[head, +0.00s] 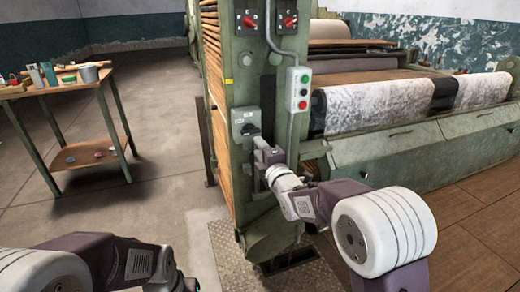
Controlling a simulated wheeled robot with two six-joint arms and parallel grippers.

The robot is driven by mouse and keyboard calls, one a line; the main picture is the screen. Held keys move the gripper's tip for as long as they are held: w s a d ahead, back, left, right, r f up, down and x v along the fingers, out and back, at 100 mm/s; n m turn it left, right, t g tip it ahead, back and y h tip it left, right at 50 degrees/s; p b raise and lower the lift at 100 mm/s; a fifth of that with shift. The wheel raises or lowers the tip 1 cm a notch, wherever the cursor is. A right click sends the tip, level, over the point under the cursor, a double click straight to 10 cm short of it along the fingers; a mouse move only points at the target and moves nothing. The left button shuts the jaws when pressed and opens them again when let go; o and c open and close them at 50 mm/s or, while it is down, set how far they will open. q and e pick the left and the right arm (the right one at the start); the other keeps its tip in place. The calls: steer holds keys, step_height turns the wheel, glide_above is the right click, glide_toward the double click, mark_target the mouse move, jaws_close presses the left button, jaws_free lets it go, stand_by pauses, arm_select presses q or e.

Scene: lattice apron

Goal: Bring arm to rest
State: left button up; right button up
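My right arm reaches in from the lower right. Its gripper (262,150) is beside the grey switch box (243,121) with a dark knob on the green machine post. I cannot tell whether it touches the knob, and its fingers are too small and overlapped to read. My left arm lies low at the bottom left, and its gripper (187,285) is at the bottom edge, partly cut off. Its fingers cannot be made out.
A green machine (400,155) with pale fleecy rolls fills the right side. A push-button box (299,89) and red switches (284,21) are on its post. A work table (82,84) with tools stands at left. Open floor (165,140) lies between.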

steer(key=s+d+r+m+h, duration=0.2)
steer(key=d+h, duration=0.1)
steer(key=d, duration=0.5)
steer(key=s+d+f+m+g+h, duration=0.1)
steer(key=s+d+f+m+g, duration=0.25)
steer(key=f, duration=0.25)
steer(key=s+d+f+m+g+h, duration=0.1)
steer(key=s+d+f+m+g, duration=0.1)
steer(key=s+f+m, duration=0.3)
steer(key=s+d+f+m+g, duration=0.1)
steer(key=s+f+m+g, duration=0.6)
steer(key=s, duration=0.5)
steer(key=s+d+f+m+g, duration=0.1)
steer(key=s+f+m+g, duration=0.35)
steer(key=s+f, duration=0.6)
step_height(320, 180, up, 34)
steer(key=t+p, duration=0.1)
steer(key=p, duration=3.1)
steer(key=shift+s+f, duration=0.2)
steer(key=shift+s, duration=0.25)
